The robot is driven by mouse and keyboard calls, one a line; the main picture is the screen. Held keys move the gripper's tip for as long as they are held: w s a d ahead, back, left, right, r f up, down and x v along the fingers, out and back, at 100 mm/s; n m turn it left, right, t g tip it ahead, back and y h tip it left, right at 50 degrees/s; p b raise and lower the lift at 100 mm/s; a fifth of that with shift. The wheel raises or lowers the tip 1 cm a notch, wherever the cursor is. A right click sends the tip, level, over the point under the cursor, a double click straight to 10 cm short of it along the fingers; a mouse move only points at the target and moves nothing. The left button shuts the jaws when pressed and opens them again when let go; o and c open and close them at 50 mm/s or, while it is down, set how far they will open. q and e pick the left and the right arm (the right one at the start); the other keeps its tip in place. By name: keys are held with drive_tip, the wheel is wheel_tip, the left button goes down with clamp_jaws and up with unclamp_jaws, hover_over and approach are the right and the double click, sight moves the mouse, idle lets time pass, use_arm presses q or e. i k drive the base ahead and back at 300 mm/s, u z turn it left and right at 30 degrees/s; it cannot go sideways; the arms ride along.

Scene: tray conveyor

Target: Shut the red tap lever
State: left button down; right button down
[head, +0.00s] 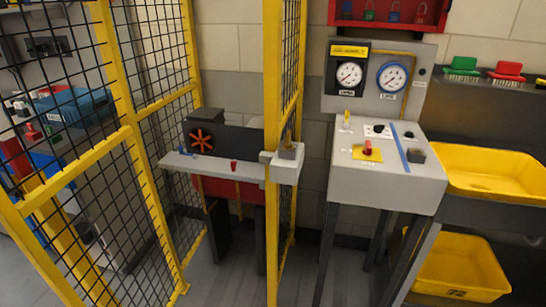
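No clear tap lever can be made out for certain. A small red piece (234,166) stands at the front edge of a grey ledge (215,171) behind the yellow fence. Another small red part (32,132) shows through the mesh at far left, too small to identify. Neither of my grippers is in view.
A yellow mesh fence (130,130) fills the left and centre, with a latch box (287,160) on its post. Two gauges (349,75) stand above the console. Yellow bins (495,174) and red and green brushes (508,71) are at right. Floor (230,285) shows bare below.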

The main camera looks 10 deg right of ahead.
sight(234, 163)
drive_tip(key=z, duration=0.35)
drive_tip(key=i, duration=1.2)
drive_tip(key=u, duration=0.35)
